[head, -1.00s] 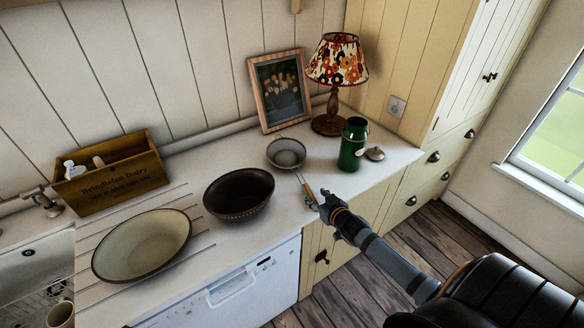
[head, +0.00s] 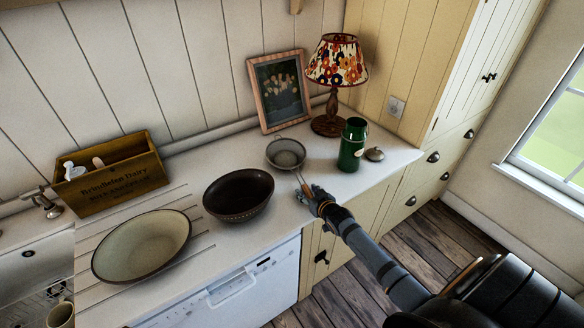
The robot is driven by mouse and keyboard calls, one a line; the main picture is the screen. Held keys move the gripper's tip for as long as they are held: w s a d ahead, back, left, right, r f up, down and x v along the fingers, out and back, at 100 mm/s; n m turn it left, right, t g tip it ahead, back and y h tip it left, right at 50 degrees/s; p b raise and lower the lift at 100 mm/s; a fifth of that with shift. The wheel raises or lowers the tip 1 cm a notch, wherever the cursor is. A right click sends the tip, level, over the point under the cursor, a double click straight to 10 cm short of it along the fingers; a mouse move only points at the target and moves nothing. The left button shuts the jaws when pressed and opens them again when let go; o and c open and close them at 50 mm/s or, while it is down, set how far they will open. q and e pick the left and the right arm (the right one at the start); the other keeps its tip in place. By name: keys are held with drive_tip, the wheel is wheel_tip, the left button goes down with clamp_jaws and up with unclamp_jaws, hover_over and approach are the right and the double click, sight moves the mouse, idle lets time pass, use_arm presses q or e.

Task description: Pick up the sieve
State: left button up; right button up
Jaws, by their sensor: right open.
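The sieve (head: 287,153) lies on the white worktop, with its round mesh bowl toward the back and its handle (head: 301,182) pointing to the front edge. My right gripper (head: 306,194) is at the handle's near end, over the worktop's front edge. It is open, with its fingers around or beside the handle; I cannot tell whether they touch it. The gripper hides the end of the handle. My left gripper is not in view.
A dark brown bowl (head: 238,194) stands left of the sieve and a green canister (head: 352,146) stands right of it, with its lid (head: 375,154) beside it. A lamp (head: 337,72) and framed picture (head: 280,91) stand behind. A cream bowl (head: 142,246) and wooden crate (head: 112,177) are further left.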

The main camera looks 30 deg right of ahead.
drive_tip(key=shift+c, duration=0.4)
drive_tip(key=c, duration=1)
clamp_jaws()
drive_tip(key=shift+r, duration=0.1)
